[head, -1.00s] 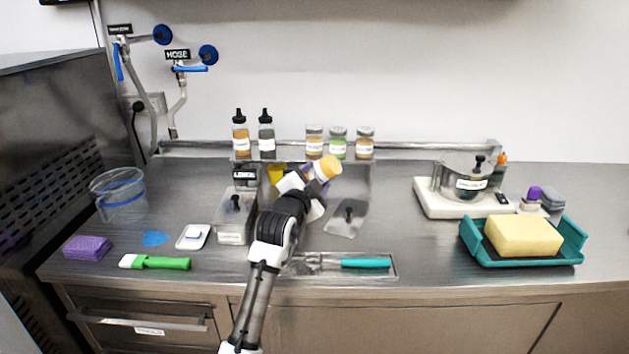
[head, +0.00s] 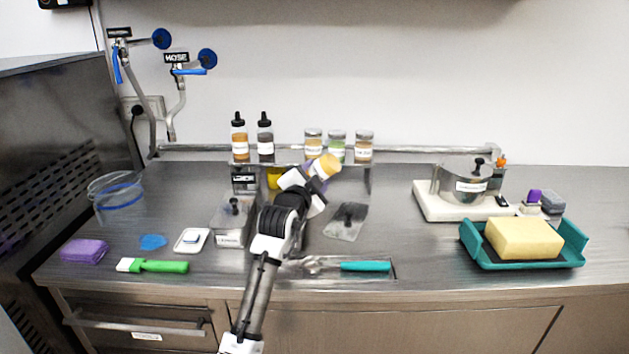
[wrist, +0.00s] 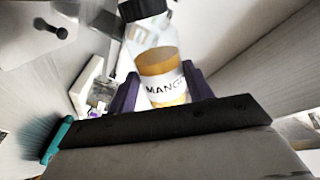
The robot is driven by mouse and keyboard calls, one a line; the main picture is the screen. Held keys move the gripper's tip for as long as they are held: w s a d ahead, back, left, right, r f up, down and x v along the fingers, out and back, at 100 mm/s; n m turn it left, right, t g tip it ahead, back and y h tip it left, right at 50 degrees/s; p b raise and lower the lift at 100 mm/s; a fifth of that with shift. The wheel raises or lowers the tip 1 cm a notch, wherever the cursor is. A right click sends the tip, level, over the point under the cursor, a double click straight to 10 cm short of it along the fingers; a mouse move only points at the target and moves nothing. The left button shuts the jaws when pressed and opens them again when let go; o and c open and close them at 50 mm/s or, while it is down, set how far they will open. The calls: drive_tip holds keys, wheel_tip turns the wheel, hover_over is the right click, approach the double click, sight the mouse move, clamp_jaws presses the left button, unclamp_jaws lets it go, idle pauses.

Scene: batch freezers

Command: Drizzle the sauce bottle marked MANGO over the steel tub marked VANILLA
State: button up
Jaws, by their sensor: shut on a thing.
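The sauce bottle marked MANGO (wrist: 162,75) is held between the purple fingers of my gripper (wrist: 163,92), with its dark cap toward the top of the wrist view. In the head view, my gripper (head: 314,176) is above the middle of the counter's sunken tub area, and the bottle (head: 326,164) shows as a tilted yellow-orange end. A steel tub with a black-knobbed lid (head: 232,222) stands left of my arm; its label is too blurred to read. My arm hides much of the middle of the tub area, and I cannot tell which tub is VANILLA.
A steel lid (head: 347,221) lies right of my arm. Two dark-capped bottles (head: 240,140) and several jars (head: 337,145) stand on the back ledge. A teal-handled tool (head: 365,266) lies in front.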

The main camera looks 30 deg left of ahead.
drive_tip(key=shift+x, duration=0.8)
drive_tip(key=shift+w+a+b, duration=0.1)
drive_tip(key=shift+a+b, duration=0.15)
drive_tip(key=shift+b, duration=0.1)
drive_tip(key=shift+a+b+x, duration=0.2)
drive_tip(key=shift+b+x, duration=0.2)
drive_tip(key=shift+x, duration=0.55)
drive_tip(key=shift+a+b+x, duration=0.2)
drive_tip(key=shift+b+x, duration=0.15)
drive_tip(key=shift+x, duration=0.6)
drive_tip(key=shift+f+m+b, duration=0.1)
drive_tip(key=shift+m+b, duration=0.5)
drive_tip(key=shift+b, duration=0.45)
drive_tip(key=shift+m+b, duration=1.2)
drive_tip(key=shift+b, duration=0.2)
drive_tip(key=shift+m, duration=0.3)
